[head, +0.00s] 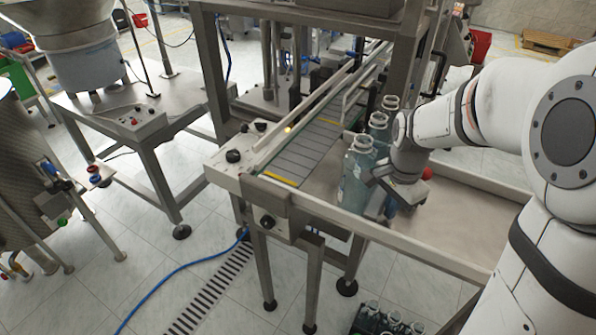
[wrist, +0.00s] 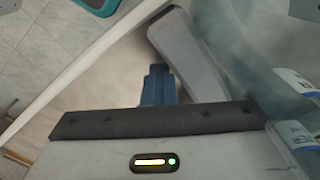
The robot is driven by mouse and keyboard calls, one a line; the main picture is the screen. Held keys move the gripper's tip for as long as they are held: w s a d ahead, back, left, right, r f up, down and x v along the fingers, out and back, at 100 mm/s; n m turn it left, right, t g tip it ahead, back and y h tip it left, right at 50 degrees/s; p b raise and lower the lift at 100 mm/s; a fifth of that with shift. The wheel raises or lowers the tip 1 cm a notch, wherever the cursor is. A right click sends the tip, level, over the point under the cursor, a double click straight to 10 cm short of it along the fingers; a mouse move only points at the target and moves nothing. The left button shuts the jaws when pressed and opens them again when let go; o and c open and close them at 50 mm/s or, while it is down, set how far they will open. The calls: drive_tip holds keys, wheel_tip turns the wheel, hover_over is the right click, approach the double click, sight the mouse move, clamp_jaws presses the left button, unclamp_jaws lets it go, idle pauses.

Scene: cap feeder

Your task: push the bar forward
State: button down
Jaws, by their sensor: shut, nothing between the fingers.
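My gripper (wrist: 158,84) is shut and empty, its dark blue fingertips together in the wrist view. In the head view the wrist hangs low beside the bottles, and the fingertips are hard to make out. A smooth grey bar (wrist: 188,48) runs diagonally just beyond the fingertips in the wrist view. I cannot tell whether the fingers touch it. In the head view the bar is mostly hidden by my wrist. Clear bluish bottles stand on the table left of and behind my wrist, including a front bottle (head: 355,178) and a rear bottle (head: 390,104).
The conveyor (head: 308,150) runs left of the bottles, with guide rails beside it. The metal table (head: 462,212) has a raised rim (head: 400,240) and bare room at the right. A red knob (head: 427,174) shows beside my wrist. More bottles (head: 390,322) stand in a crate below.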

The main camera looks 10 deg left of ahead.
drive_tip(key=w+a, duration=0.2)
drive_tip(key=a, duration=0.4)
drive_tip(key=w+a+p, duration=0.1)
drive_tip(key=w+a, duration=0.1)
drive_tip(key=a, duration=0.4)
drive_tip(key=w+a+p, duration=0.1)
drive_tip(key=w+a, duration=0.1)
drive_tip(key=a, duration=0.4)
drive_tip(key=shift+a, duration=0.2)
wheel_tip(320, 180, up, 10)
drive_tip(key=d+p, duration=0.2)
drive_tip(key=p, duration=0.4)
drive_tip(key=shift+s+p, duration=0.35)
